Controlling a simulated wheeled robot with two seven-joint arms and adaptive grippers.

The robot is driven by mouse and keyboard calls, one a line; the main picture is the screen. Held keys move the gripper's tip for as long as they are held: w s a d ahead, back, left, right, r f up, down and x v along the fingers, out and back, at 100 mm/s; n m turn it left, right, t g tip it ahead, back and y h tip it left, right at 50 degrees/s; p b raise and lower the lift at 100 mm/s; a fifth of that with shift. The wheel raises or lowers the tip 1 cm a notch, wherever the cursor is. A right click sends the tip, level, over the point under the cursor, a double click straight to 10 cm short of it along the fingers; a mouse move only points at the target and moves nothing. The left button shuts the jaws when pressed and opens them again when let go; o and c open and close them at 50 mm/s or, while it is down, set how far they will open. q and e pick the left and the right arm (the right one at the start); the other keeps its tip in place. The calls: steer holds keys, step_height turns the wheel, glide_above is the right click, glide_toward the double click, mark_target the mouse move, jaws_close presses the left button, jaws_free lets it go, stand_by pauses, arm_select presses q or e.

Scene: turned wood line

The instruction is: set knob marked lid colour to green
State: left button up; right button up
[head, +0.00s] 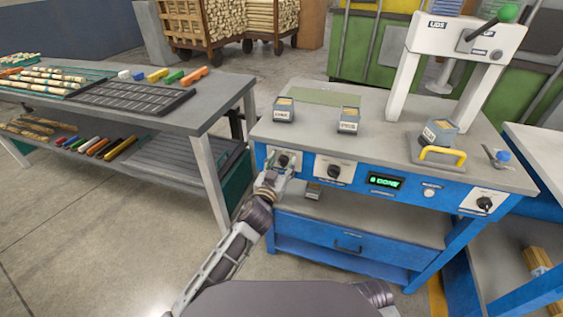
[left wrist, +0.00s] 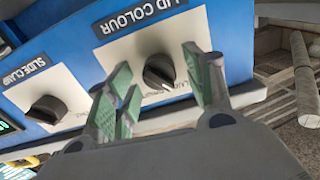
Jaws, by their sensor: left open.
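The black knob under the LID COLOUR label (left wrist: 139,18) shows in the left wrist view (left wrist: 159,72), on a pale plate on the blue panel. Small lettering lies below it, too tilted and small to read surely, so I cannot tell its setting. In the head view the knob (head: 284,160) is at the left end of the bench's blue front. My left gripper (head: 277,172) is right in front of it. In the left wrist view my left gripper (left wrist: 161,88) is open, its green-padded fingers either side of the knob, with no clear contact. My right gripper is not in view.
The SLIDE CLAMP knob (left wrist: 47,110) is beside it, also in the head view (head: 334,171). Further right are a green display (head: 385,182) and another knob (head: 484,203). A drawer (head: 345,247) is below. A grey table (head: 215,95) stands left, with floor between.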

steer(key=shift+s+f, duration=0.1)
arm_select(q)
steer(key=c, duration=1)
